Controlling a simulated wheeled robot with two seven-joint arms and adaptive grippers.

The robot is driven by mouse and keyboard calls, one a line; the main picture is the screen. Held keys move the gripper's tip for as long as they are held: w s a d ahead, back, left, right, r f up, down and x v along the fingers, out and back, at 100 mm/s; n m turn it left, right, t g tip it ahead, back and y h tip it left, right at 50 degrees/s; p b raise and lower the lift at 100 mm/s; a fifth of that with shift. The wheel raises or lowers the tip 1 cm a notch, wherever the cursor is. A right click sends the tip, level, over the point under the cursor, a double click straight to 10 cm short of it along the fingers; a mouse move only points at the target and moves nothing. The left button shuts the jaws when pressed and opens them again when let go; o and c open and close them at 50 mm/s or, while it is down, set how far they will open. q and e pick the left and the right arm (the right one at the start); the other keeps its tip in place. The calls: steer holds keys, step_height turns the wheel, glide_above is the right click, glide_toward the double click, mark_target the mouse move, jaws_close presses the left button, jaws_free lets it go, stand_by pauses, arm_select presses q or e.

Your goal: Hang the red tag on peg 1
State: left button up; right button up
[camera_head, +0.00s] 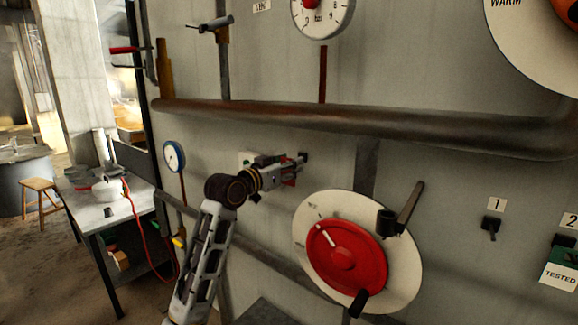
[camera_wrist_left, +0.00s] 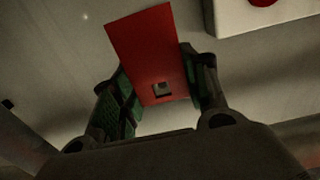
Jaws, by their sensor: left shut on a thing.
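My left gripper (camera_head: 290,171) is in front of the wall, left of the big red dial. It is shut on the red tag, a flat rectangular plate that shows clearly in the left wrist view (camera_wrist_left: 148,45) between the green-padded fingers (camera_wrist_left: 157,92). A small dark square shows near the tag's lower end. In the head view only slivers of the tag show at the fingers. Peg 1 (camera_head: 491,226) is a small dark peg under the label "1" (camera_head: 497,204), well to the right of the gripper, and is bare. My right gripper is not in view.
The red dial (camera_head: 345,257) on its white disc and a dark lever (camera_head: 411,207) stand out between gripper and peg 1. A thick pipe (camera_head: 330,119) runs above. Peg 2 (camera_head: 562,240) holds a "TESTED" tag (camera_head: 559,277). A white box (camera_wrist_left: 265,12) is near the gripper.

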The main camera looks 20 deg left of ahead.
arm_select(q)
steer(key=shift+s, duration=0.2)
stand_by(0.4)
steer(key=shift+v, duration=2.9)
